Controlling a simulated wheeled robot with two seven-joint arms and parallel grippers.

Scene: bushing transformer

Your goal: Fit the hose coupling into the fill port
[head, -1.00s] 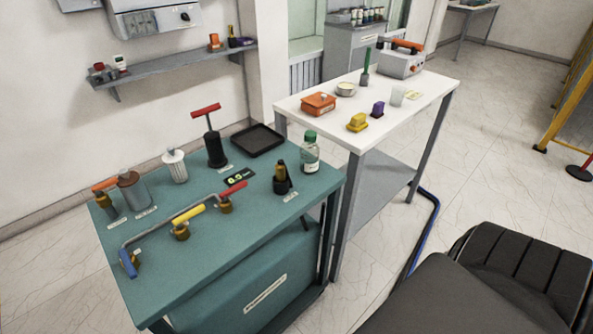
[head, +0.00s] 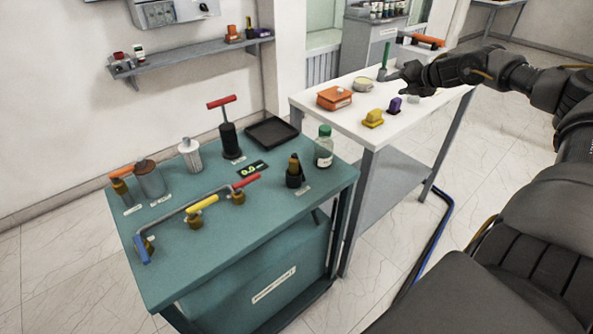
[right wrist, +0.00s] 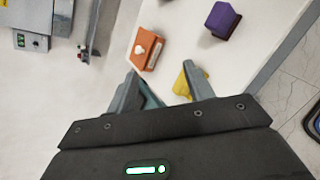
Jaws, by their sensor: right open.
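On the teal bench (head: 225,240), a brass-coloured fitting with a dark top (head: 294,166) stands upright in a black holder (head: 295,181); it may be the hose coupling. Brass fittings with a yellow handle (head: 203,204) and a red handle (head: 246,181) stand along a grey pipe. Another brass fitting with an orange handle (head: 121,187) is at the bench's left. I cannot tell which is the fill port. My right gripper (head: 390,77) is open above the white table, apart from these fittings; its open fingers show in the right wrist view (right wrist: 160,90). My left gripper is out of view.
The white table (head: 350,125) holds an orange box (head: 335,98), a yellow block (head: 373,118), a purple block (head: 395,104) and a round dish (head: 364,84). A green-capped bottle (head: 324,148) and black tray (head: 272,132) stand on the teal bench.

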